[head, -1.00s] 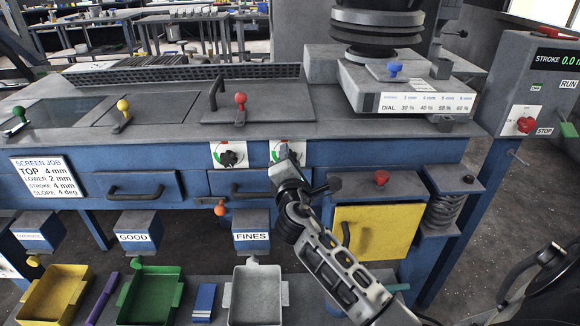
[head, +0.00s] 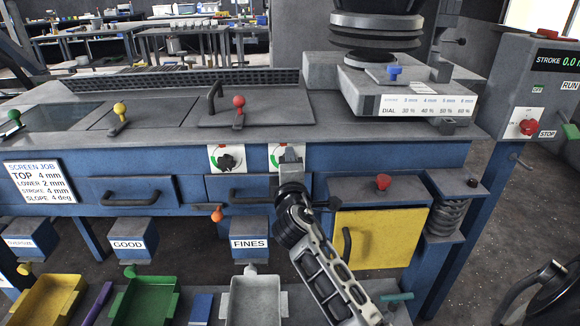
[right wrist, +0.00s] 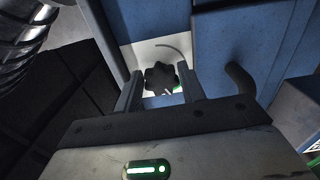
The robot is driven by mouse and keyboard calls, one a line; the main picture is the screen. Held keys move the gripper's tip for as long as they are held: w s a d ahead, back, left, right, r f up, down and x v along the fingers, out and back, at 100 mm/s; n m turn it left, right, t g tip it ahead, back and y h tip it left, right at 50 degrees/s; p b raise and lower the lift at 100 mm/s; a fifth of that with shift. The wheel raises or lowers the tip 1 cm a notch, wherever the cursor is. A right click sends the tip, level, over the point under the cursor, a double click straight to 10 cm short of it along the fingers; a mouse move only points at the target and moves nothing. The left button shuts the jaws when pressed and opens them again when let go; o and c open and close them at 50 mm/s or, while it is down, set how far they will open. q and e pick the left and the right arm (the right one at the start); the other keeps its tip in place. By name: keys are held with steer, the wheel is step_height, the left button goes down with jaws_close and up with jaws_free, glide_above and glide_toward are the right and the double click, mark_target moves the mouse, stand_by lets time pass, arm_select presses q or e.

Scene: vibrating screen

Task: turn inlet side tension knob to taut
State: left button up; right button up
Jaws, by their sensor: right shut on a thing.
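Two dark knobs sit on white dial plates on the blue front beam. The left knob (head: 228,161) is in full view in the head view. The right knob is mostly hidden there behind my right gripper (head: 291,154), with part of its plate (head: 274,152) showing. In the right wrist view the lobed black knob (right wrist: 160,77) sits between the two fingers of my right gripper (right wrist: 161,90), which is shut on it. A small white mark shows on the knob's lower right, near a green arc on the plate. My left gripper is not in view.
Below the beam are a drawer handle (head: 250,196), an orange ball knob (head: 217,215) and a yellow door (head: 375,238). A red knob (head: 383,181) stands on a ledge right of my right arm. Bins stand on the floor side.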

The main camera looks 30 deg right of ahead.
steer(key=o, duration=1)
steer(key=shift+c, duration=0.2)
